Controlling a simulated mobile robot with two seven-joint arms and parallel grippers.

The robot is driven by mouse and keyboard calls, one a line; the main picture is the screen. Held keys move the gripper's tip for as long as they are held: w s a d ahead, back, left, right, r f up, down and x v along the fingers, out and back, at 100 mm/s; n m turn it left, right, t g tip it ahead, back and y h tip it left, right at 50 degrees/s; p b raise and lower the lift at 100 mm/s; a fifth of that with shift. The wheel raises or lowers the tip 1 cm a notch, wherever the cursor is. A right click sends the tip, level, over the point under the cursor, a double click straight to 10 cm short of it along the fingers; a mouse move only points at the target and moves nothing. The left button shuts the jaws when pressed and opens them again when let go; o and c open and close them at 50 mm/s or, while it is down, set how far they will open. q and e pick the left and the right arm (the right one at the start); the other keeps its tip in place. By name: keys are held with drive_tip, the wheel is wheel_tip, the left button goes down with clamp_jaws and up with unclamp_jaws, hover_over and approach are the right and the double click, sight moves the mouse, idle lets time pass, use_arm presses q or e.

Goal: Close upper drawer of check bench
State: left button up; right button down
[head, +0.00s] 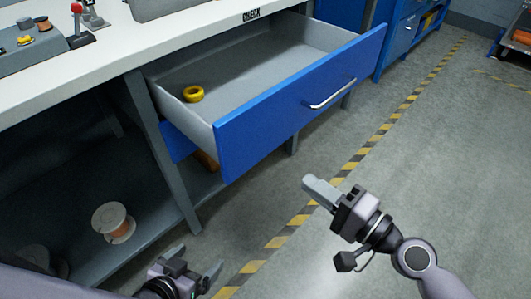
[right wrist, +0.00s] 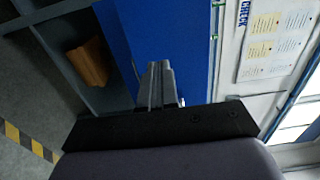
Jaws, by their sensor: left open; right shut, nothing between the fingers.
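The check bench (head: 120,45) has a white top with a CHECK label at its edge. Its blue-fronted upper drawer (head: 300,105) is pulled far out and holds a yellow ring (head: 193,93). The silver handle (head: 332,94) is on the drawer front. My right gripper (head: 308,190) is shut and empty, in front of and below the drawer front, apart from it. In the right wrist view its fingers (right wrist: 157,85) point toward a blue panel (right wrist: 175,40). My left gripper (head: 205,280) is open and empty, low at the bottom of the head view.
A copper-coloured spool (head: 114,222) sits on the bench's lower shelf. A small joystick with a red knob (head: 78,22) stands on the bench top. A bench leg (head: 165,150) is left of the drawer. The floor in front, with a yellow-black stripe (head: 390,125), is clear.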

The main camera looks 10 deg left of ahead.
drive_tip(key=p, duration=0.1)
approach(254, 144)
drive_tip(key=x, duration=0.5)
drive_tip(key=shift+w+a, duration=0.1)
drive_tip(key=shift+w, duration=0.1)
use_arm(q)
drive_tip(key=shift+w+d+r, duration=0.15)
drive_tip(key=shift+w+r, duration=0.05)
drive_tip(key=shift+r, duration=0.7)
use_arm(e)
drive_tip(key=shift+x, duration=0.75)
